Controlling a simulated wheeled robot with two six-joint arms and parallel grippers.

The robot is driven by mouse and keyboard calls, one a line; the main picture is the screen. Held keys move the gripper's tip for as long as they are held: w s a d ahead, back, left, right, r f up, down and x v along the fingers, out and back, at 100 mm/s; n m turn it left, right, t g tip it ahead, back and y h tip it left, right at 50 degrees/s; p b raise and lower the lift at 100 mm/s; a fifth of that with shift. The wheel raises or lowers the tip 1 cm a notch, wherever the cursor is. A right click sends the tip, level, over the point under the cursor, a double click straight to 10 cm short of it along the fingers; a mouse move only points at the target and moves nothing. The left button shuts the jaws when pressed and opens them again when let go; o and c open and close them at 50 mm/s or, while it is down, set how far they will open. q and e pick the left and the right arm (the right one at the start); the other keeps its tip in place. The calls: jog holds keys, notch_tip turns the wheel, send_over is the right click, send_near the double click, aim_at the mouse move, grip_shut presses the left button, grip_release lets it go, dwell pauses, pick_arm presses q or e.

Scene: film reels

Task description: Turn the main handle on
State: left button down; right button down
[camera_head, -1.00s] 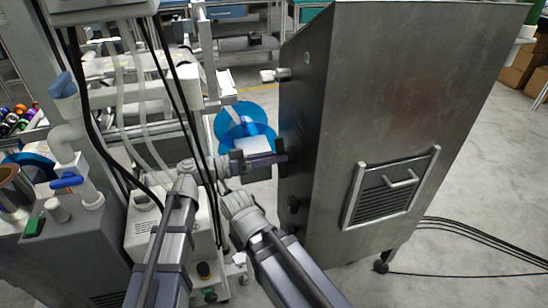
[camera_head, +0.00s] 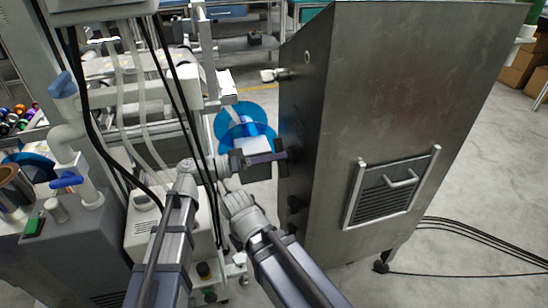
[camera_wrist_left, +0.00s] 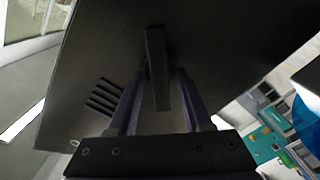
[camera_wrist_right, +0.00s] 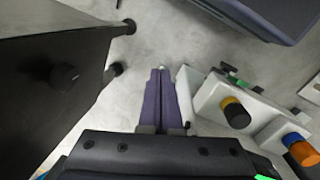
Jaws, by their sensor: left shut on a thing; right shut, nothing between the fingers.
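The main handle is a dark bar (camera_wrist_left: 157,65) on the dark side panel of a metal cabinet (camera_head: 400,90). In the left wrist view it stands lengthwise between the fingers of my left gripper (camera_wrist_left: 163,78), which is shut on it. In the head view my left gripper (camera_head: 272,157) reaches the panel from the left, and the handle is small and dark against it. My right gripper (camera_wrist_right: 160,80) is shut and empty in the right wrist view, above the grey floor. In the head view its fingers are mostly hidden.
A dark knob (camera_wrist_right: 65,76) sticks out of the panel in the right wrist view. A white unit with an orange-capped knob (camera_wrist_right: 302,153) stands to the right. In the head view, a blue reel (camera_head: 240,120) lies behind my left gripper. Machines with hanging cables fill the left.

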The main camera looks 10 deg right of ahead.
pick_arm(q)
jog(key=shift+f+n, duration=0.15)
jog(key=shift+n, duration=4.45)
jog(key=c, duration=0.7)
grip_release()
jog(key=a, duration=0.8)
jog(key=shift+s, duration=0.15)
